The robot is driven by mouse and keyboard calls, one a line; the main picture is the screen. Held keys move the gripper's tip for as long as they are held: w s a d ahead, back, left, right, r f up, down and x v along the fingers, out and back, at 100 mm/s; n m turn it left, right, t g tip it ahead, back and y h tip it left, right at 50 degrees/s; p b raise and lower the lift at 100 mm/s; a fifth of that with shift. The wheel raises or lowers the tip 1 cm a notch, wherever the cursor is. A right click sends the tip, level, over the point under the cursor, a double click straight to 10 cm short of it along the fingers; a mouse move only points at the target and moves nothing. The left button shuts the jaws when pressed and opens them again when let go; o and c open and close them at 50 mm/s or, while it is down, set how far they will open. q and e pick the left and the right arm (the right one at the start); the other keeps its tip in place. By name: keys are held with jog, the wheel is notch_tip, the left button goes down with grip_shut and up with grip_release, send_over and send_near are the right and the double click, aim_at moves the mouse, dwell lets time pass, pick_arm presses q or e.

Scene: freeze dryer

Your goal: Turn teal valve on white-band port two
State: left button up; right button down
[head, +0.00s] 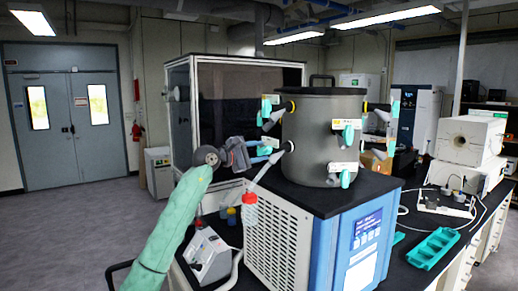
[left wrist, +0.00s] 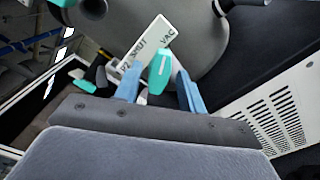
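The dark grey drum (head: 318,110) of the freeze dryer carries several ports with teal valves. My left gripper (head: 266,151) is at the lower left port, in front of the drum's left side. In the left wrist view the teal valve (left wrist: 160,72) stands between the two blue fingertips of the left gripper (left wrist: 158,88), with a visible gap at each side. The gripper is open. A white tag (left wrist: 148,48) behind the valve reads P2, SHUT and VAC. In the head view this valve is largely hidden by the gripper. My right gripper is not in view.
Other teal valves (head: 348,135) sit on the drum's front and sides. A red-capped bottle (head: 250,212) hangs below the gripper. A clear-fronted cabinet (head: 240,95) stands behind. A teal tray (head: 434,249) lies on the right bench.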

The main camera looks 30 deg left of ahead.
pick_arm(q)
jog(key=shift+w+d, duration=0.1)
jog(key=shift+w, duration=0.1)
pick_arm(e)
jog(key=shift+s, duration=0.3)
pick_arm(q)
grip_shut()
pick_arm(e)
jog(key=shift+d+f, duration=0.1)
